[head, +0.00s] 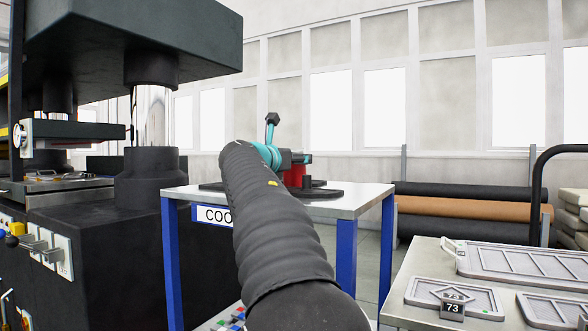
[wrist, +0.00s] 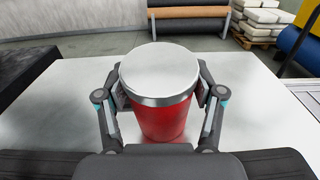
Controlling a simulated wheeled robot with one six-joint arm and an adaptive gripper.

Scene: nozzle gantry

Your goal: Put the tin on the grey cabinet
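The tin (wrist: 163,118) is a red cylinder with a silver lid, upright in the middle of the wrist view. My gripper (wrist: 162,92) has one finger on each side of it, and the pads appear to touch its sides. In the head view the red tin (head: 295,176) is partly hidden behind my gripper (head: 294,160), over the white-topped table (head: 352,200). Whether the tin rests on the table or hangs slightly above it is hard to tell. I cannot pick out a grey cabinet with certainty in either view.
A large dark press (head: 85,215) stands left of the table. At lower right, a light surface (head: 405,312) carries grey trays (head: 520,262) and a "73" tag. Fabric rolls (head: 460,208) lie behind. The tabletop around the tin is largely clear.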

